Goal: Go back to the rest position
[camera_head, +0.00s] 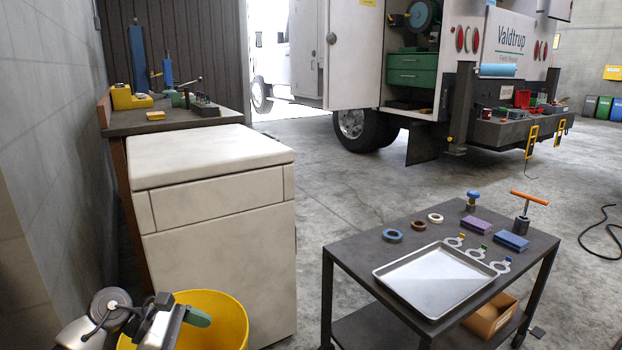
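My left gripper (178,318) is at the bottom left, in front of and over the near rim of a yellow bucket (232,318). Its arm comes in from the lower left corner. A small green piece (198,317) shows at the gripper's right side, over the bucket's opening. I cannot tell whether it is held, is part of the gripper, or lies behind it. The fingers are seen edge-on, so their gap is hidden. My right gripper is not in view.
A white cabinet (215,205) stands behind the bucket. A dark cart (350,243) at the right carries a metal tray (435,282), rings, blue and purple blocks and an orange-handled tool (526,205). A workbench (150,122) and a service truck stand behind. Floor between cabinet and cart is clear.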

